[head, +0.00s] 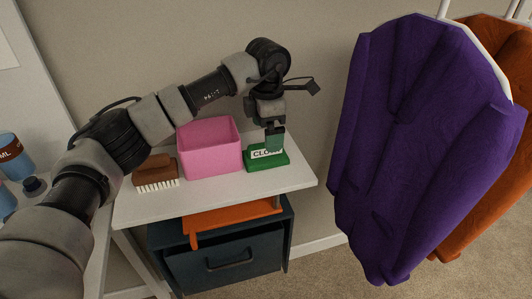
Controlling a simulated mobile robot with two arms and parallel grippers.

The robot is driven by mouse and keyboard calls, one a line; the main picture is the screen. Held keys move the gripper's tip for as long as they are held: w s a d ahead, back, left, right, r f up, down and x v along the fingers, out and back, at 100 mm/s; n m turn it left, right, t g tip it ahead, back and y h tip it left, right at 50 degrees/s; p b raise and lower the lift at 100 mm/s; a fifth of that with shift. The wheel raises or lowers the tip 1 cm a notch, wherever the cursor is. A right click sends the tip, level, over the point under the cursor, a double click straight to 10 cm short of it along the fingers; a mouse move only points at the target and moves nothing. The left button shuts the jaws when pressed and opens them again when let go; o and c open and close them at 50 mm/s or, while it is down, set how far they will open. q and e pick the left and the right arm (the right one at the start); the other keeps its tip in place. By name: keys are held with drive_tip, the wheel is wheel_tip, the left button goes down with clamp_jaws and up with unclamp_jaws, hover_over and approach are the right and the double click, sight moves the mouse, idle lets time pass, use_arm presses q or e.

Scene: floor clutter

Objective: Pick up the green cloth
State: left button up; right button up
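The green cloth (258,165) is a small green block-like thing with a white label whose visible letters begin "CLO". It lies on the white tabletop, just right of the pink bin. My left gripper (274,142) points down at the cloth from above, and its fingers cover the right end of the label. I cannot tell whether the fingers touch the cloth or how far apart they are. My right gripper is not in view.
A pink open bin (209,158) and a brown brush (155,172) share the white table (210,199). Below is a dark drawer box (220,262) with an orange piece (230,216). Purple (420,140) and orange (505,150) garments hang at right. Bottles (12,155) stand at left.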

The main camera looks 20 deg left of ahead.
sight(256, 158)
use_arm(q)
drive_tip(key=shift+w+f, duration=0.25)
drive_tip(key=shift+f, duration=0.8)
wheel_tip(256, 158, down, 5)
drive_tip(key=shift+a+r, duration=0.1)
drive_tip(key=shift+s, duration=0.1)
drive_tip(key=c, duration=0.9)
